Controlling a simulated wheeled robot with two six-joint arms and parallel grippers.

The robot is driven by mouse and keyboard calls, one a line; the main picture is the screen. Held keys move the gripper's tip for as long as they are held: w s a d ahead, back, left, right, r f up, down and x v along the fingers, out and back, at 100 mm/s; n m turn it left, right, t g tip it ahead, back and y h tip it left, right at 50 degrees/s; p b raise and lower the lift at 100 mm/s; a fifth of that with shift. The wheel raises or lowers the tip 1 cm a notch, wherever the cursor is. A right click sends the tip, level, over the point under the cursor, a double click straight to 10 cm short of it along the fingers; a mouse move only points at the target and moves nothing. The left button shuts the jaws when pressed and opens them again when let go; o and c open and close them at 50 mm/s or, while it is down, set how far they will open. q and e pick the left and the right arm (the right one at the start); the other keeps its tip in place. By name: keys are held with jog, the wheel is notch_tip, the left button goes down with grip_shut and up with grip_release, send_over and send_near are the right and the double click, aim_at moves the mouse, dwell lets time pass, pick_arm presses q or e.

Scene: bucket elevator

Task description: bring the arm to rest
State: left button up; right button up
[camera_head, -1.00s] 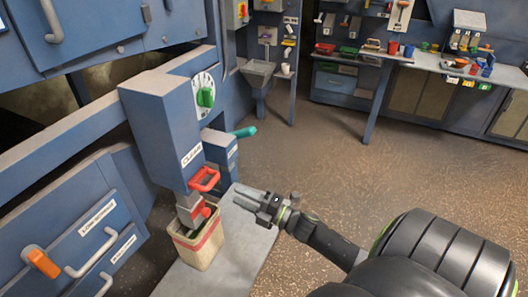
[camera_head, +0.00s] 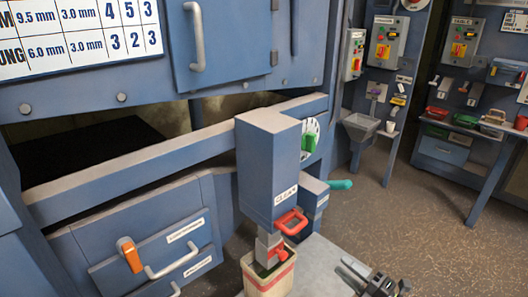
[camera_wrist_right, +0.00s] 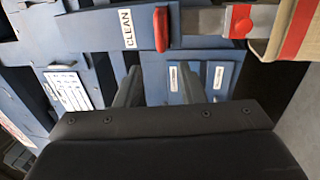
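My right gripper (camera_head: 346,268) shows at the bottom of the head view, to the right of the bucket. In the right wrist view its two fingers (camera_wrist_right: 160,72) stand apart with nothing between them, so it is open and empty. My left arm and gripper are not in view. A cream bucket with a red band (camera_head: 268,277) stands under the spout of the blue box marked CLEAN (camera_head: 268,172). A red handle (camera_head: 291,221) sits on the front of that box. The gripper is apart from both.
A green knob (camera_head: 309,144) and a teal handle (camera_head: 341,184) are on the machine. Drawers, one with an orange latch (camera_head: 130,254), are at lower left. A grey platform (camera_head: 318,262) lies beside the bucket. Open floor (camera_head: 410,225) and a workbench (camera_head: 485,140) are to the right.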

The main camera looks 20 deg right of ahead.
jog(key=shift+f, duration=0.1)
jog(key=s+d+f+m+g+h, duration=0.1)
jog(key=d+f+m+h, duration=0.25)
jog(key=f, duration=0.45)
jog(key=s+d+f+m+g+h, duration=0.1)
jog(key=d+f+m+h, duration=0.15)
jog(key=f+m, duration=0.35)
jog(key=s+f+m+g+h, duration=0.25)
jog(key=s+f, duration=0.25)
jog(key=f, duration=0.4)
jog(key=s+f+m+g+h, duration=0.1)
jog(key=s+f+m+g, duration=0.25)
jog(key=f, duration=0.55)
jog(key=s+a+f+m+g, duration=0.2)
jog(key=s+a+f+g, duration=0.1)
jog(key=s, duration=0.5)
jog(key=s+a+f+m+g, duration=0.3)
jog(key=s+a+f, duration=0.2)
jog(key=s+f, duration=0.2)
jog(key=s+a+f+m+g, duration=0.2)
jog(key=s+a+f+g, duration=0.1)
jog(key=s, duration=0.6)
notch_tip(320, 180, down, 3)
jog(key=shift+s+a+r+y, duration=0.1)
jog(key=shift+s+a+y, duration=0.2)
jog(key=shift+a, duration=0.4)
jog(key=shift+w+m, duration=0.1)
jog(key=shift+m, duration=0.15)
